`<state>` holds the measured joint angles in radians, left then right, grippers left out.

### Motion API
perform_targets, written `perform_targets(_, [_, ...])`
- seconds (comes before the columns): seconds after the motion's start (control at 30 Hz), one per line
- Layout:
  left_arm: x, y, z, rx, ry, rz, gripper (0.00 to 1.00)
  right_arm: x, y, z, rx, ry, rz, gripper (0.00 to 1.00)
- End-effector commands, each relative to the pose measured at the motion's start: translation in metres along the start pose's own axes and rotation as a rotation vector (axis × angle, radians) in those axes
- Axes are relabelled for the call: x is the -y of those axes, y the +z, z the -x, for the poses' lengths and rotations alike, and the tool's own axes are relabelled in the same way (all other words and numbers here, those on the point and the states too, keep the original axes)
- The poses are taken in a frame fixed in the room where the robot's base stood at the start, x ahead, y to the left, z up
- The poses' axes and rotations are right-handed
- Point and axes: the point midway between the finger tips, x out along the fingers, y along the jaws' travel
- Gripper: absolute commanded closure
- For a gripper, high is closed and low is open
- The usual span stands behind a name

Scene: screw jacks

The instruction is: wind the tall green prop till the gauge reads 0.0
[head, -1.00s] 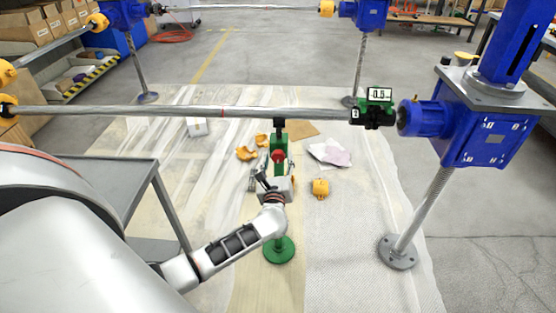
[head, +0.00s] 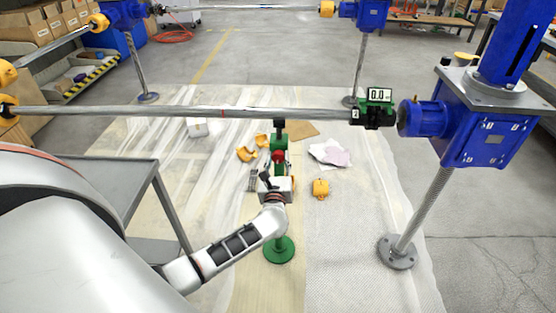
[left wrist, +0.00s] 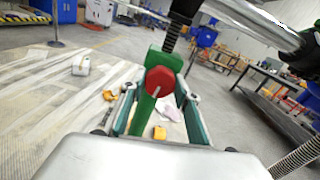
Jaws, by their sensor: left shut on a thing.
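The tall green prop (head: 279,250) stands upright on its round base under the long steel shaft (head: 180,111). Its dark head (head: 279,123) is at the shaft's underside; I cannot tell the exact contact. My left gripper (head: 276,174) is at the prop's upper body, shut on its red knob (head: 278,156). In the left wrist view, the fingers (left wrist: 158,92) flank the red knob (left wrist: 160,82), with the green body and dark screw (left wrist: 172,35) behind. The gauge (head: 379,95) on the shaft's right part reads 0.0. My right gripper is not in view.
A blue screw jack (head: 485,135) stands at the right end of the shaft. A grey table (head: 105,175) is on the left. Yellow pieces (head: 320,188), white sheets (head: 330,153) and a white box (head: 196,127) lie on the floor covering around the prop.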

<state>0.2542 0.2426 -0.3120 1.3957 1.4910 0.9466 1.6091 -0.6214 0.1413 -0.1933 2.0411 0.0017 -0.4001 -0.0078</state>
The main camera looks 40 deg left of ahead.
Motion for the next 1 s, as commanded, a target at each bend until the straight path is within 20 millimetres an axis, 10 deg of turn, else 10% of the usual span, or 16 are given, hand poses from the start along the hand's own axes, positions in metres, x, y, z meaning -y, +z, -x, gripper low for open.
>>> perform_targets(0.07, [-0.001,0.0,0.0,0.0,0.001,0.0,0.9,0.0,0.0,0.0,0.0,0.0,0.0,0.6])
perform_targets(0.1, [-0.001,0.0,0.0,0.0,0.001,0.001,0.59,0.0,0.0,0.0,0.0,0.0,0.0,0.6])
perform_targets(0.13, [-0.001,0.0,0.0,0.0,0.001,0.001,0.52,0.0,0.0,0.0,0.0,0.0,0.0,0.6])
perform_targets(0.57, [0.0,-0.001,0.006,-0.001,-0.001,0.002,0.52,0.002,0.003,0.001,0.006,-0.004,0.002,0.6])
perform_targets(1.0, [0.0,-0.001,0.085,-0.002,0.0,0.002,0.52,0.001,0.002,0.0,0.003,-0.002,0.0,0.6])
